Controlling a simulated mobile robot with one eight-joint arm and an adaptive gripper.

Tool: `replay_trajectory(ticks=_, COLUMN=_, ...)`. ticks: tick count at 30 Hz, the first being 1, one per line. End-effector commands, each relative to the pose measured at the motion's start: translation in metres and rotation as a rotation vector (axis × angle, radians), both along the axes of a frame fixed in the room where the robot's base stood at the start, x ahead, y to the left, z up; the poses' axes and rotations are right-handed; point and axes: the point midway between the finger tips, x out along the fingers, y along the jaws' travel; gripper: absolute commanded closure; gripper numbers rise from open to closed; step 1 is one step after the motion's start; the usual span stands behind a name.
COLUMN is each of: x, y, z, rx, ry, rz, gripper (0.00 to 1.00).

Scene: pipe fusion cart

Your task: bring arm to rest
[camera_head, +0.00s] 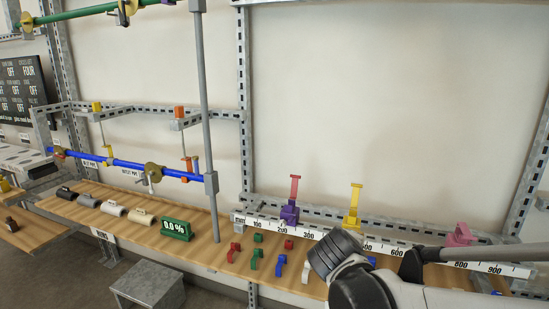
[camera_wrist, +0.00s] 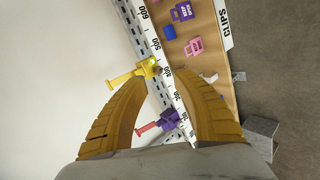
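My gripper (camera_wrist: 160,78) shows in the wrist view as two curved, ribbed tan fingers. The fingertips are apart and nothing is held between them. Behind them, farther off, are a yellow clamp-like piece (camera_wrist: 149,68) and a purple one with a red handle (camera_wrist: 168,119). In the camera_head view my arm reaches across the lower right over the bench, and my gripper's fingers cannot be made out there.
The wooden bench (camera_head: 130,228) carries a numbered white rail (camera_head: 320,237) with purple (camera_head: 290,212), yellow (camera_head: 352,220) and pink (camera_head: 461,236) clamp-like pieces. Small coloured clips lie in front, some near or hidden behind my arm. A grey upright pole (camera_head: 204,110) and blue pipe (camera_head: 125,163) stand left.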

Motion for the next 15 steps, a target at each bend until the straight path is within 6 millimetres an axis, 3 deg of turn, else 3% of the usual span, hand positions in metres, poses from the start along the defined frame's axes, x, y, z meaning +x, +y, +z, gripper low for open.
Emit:
replay_trajectory(ticks=3, x=-0.055, y=-0.017, z=0.002, rx=0.238, ry=0.007, rz=-0.133, gripper=0.66)
replay_trajectory(ticks=9, x=-0.143, y=-0.020, z=-0.007, rx=0.640, ry=0.012, rz=-0.365, gripper=0.66)
replay_trajectory(ticks=15, x=-0.199, y=-0.007, z=-0.019, rx=0.924, ry=0.016, rz=-0.539, gripper=0.66)
